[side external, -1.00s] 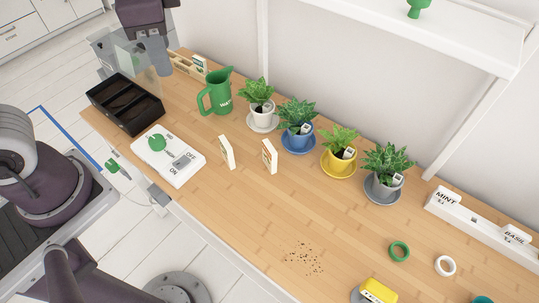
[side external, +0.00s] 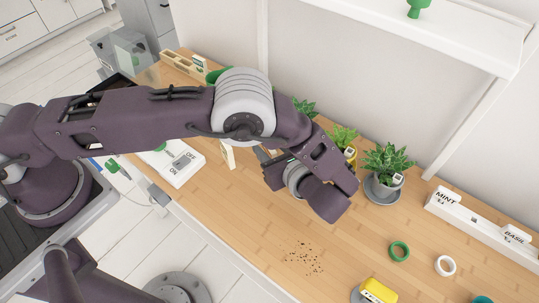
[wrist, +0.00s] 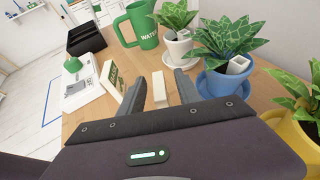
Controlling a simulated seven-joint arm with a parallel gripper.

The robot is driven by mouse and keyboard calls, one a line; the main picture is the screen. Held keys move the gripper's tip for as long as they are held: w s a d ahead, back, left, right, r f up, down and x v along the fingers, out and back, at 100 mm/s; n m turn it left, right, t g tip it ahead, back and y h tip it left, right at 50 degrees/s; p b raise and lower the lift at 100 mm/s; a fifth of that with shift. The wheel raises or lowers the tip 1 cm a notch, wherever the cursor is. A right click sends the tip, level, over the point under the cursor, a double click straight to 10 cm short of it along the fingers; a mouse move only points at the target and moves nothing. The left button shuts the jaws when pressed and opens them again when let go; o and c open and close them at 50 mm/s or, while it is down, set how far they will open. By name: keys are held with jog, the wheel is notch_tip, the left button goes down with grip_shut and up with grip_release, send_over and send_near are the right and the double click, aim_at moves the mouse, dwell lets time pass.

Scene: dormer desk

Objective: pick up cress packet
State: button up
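Two slim cream seed packets stand on the desk. One packet (wrist: 115,82) shows dark green print in the wrist view, left of my gripper; it also shows in the side view (side external: 228,155). The other packet (wrist: 160,90) stands edge-on between my fingers in the wrist view, with a gap on each side. In the side view my arm hides it. I cannot read which one is cress. My gripper (wrist: 162,76) is open and points down and forward at this second packet.
A green watering jug (wrist: 141,24) and plants in white (wrist: 179,48), blue (wrist: 218,82) and yellow (wrist: 292,125) pots stand close behind and to the right. A switch box (side external: 177,160) is on the left.

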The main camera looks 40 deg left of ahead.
jog(key=x, duration=0.2)
jog(key=shift+w+a+f, duration=0.1)
jog(key=shift+a+f, duration=0.05)
jog(key=shift+a, duration=0.2)
grip_shut()
notch_tip(320, 180, up, 10)
dwell(1.3)
